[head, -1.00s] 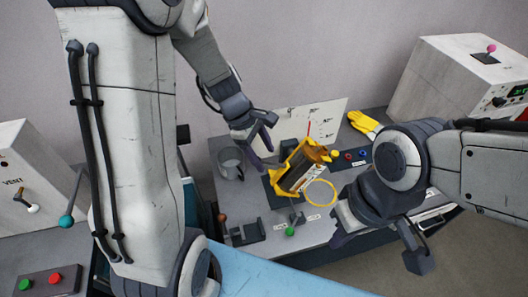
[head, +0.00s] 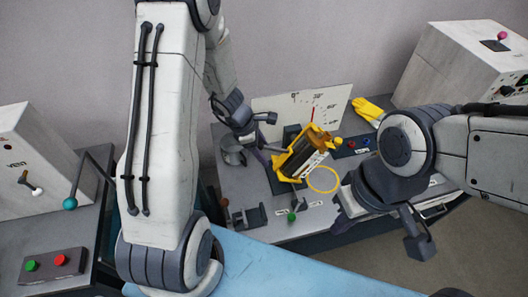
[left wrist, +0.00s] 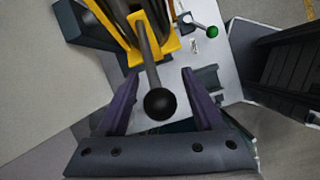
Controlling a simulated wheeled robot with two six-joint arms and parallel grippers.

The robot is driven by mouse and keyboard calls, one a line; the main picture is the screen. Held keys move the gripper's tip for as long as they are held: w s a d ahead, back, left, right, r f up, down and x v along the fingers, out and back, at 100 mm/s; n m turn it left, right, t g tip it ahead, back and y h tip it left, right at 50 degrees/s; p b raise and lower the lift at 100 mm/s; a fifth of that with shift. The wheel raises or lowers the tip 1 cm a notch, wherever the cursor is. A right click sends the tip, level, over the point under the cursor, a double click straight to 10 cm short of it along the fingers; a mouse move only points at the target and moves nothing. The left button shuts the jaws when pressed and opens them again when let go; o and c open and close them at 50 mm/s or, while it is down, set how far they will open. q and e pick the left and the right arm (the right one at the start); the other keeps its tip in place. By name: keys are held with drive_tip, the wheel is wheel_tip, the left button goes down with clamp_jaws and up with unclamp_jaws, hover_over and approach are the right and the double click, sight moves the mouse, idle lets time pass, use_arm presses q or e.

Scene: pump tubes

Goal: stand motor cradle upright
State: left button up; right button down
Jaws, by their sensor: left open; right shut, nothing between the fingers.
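The motor cradle (head: 283,172) is a yellow frame holding a dark motor. It leans at a slant on the grey bench, in front of a white angle board (head: 290,100). In the left wrist view the yellow frame (left wrist: 162,47) is at the top, with a grey rod ending in a black ball (left wrist: 160,104). My left gripper (head: 263,138) is open at the cradle's left side. In the left wrist view its purple fingers (left wrist: 160,78) lie either side of the rod, apart from it. My right gripper (head: 398,228) is shut and empty, right of the cradle near the bench front.
A yellow ring (head: 322,191) lies by the cradle and a grey mug (head: 232,152) stands to its left. A dark bracket (head: 248,217) and a green-knobbed lever (head: 291,216) are in front. Yellow gloves (head: 368,109) lie behind right. Grey control boxes (head: 465,80) flank the bench.

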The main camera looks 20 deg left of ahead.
use_arm(q)
clamp_jaws()
idle(1.5)
